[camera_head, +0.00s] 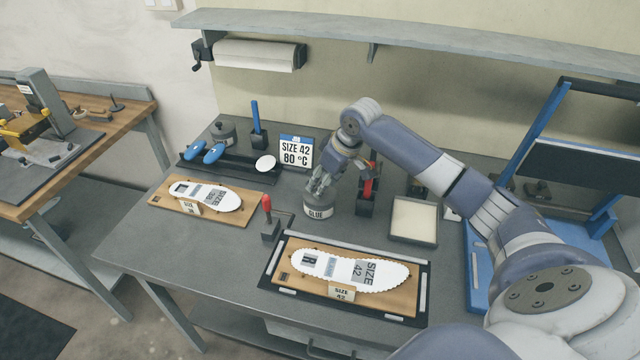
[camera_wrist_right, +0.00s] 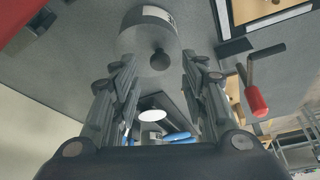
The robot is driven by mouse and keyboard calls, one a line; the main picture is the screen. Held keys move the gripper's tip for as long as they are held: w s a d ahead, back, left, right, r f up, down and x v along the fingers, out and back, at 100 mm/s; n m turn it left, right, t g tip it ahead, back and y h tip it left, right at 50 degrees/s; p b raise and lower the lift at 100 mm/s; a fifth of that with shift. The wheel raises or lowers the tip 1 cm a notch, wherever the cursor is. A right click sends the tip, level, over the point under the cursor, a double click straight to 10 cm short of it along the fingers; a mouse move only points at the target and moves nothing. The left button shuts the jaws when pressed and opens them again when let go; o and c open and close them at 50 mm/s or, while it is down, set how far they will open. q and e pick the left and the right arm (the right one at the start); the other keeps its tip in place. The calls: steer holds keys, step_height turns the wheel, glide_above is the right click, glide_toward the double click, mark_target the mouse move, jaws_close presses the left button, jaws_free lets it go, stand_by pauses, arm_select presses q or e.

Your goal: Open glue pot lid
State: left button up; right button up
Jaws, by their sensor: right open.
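The grey glue pot (camera_head: 318,210), with a white "GLUE" label, stands upright on the grey workbench. Its lid (camera_wrist_right: 138,36) with a dark round knob (camera_wrist_right: 160,60) sits on top in the right wrist view. My right gripper (camera_head: 319,185) is just above the pot, pointing down at it. In the right wrist view its two fingers are open, one on each side of the knob, with gaps on both sides. In the head view the gripper hides much of the lid. My left gripper is not in view.
A red-handled tool holder (camera_head: 367,195) stands close right of the pot, and a red-handled clamp (camera_head: 269,218) front left. Insole boards (camera_head: 205,222) lie left and in front. A shallow tray (camera_head: 414,222) is to the right. A shelf (camera_head: 420,36) runs above.

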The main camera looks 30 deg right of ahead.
steer(key=shift+x, duration=1.35)
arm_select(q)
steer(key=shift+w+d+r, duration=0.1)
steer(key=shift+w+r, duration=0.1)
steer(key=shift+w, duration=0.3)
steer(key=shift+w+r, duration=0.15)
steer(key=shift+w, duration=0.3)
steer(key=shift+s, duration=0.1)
arm_select(e)
steer(key=shift+c, duration=0.8)
jaws_close()
arm_select(q)
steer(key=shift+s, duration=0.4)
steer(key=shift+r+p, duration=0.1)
steer(key=shift+p, duration=0.2)
arm_select(e)
steer(key=shift+r, duration=0.1)
